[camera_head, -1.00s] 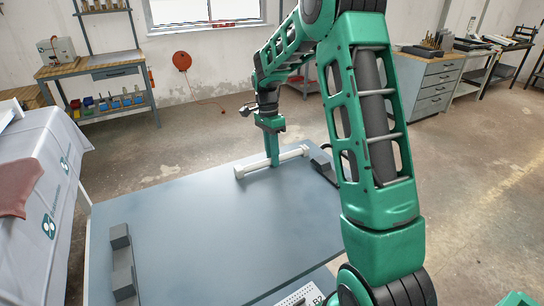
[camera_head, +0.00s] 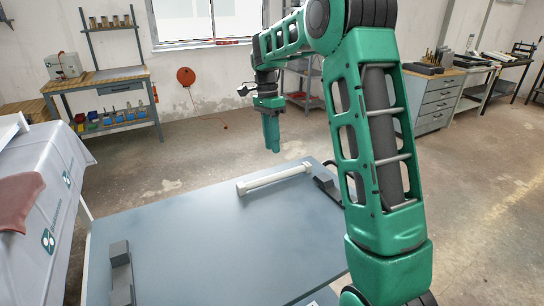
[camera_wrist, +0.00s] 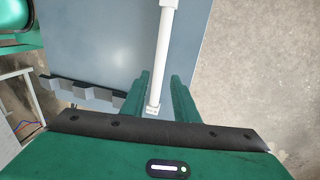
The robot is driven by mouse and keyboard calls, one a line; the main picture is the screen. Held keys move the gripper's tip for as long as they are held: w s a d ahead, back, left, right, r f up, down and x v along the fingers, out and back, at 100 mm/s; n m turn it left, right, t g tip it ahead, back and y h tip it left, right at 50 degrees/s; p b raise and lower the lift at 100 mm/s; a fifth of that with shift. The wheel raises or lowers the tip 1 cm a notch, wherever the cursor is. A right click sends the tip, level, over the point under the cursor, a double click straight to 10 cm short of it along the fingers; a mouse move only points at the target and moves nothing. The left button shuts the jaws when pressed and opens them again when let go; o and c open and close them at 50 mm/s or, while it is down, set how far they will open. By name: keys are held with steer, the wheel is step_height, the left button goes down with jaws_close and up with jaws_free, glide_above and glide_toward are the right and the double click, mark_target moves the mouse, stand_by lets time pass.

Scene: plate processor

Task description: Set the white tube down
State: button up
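The white tube (camera_head: 273,180) lies on the far part of the blue-grey tabletop (camera_head: 215,240), slightly slanted, near the back edge. It also shows in the wrist view (camera_wrist: 163,45), running lengthwise, with its near end seen between my fingers. My gripper (camera_head: 271,148) is raised above and behind the tube in the head view, apart from it and pointing down. In the wrist view my two green fingers (camera_wrist: 160,85) are spread with a gap between them and hold nothing.
Grey blocks (camera_head: 121,272) stand at the table's left edge. A dark grey block (camera_head: 326,187) sits just right of the tube. A cloth-covered table (camera_head: 45,190) stands to the left. The middle of the tabletop is clear.

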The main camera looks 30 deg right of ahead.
steer(key=s+d+r+n+t, duration=0.1)
steer(key=s+d+r+n, duration=0.15)
steer(key=s, duration=0.65)
steer(key=s+d+r+n, duration=0.1)
steer(key=s+r+n, duration=0.15)
steer(key=s, duration=0.65)
steer(key=s+a+f+n, duration=0.1)
steer(key=s+f+n, duration=0.2)
steer(key=s, duration=0.7)
steer(key=s+f+n+t, duration=0.1)
steer(key=s+f+n, duration=0.2)
steer(key=s, duration=0.8)
steer(key=shift+a+f+n, duration=0.3)
steer(key=shift+a+f, duration=0.05)
steer(key=shift+f, duration=0.15)
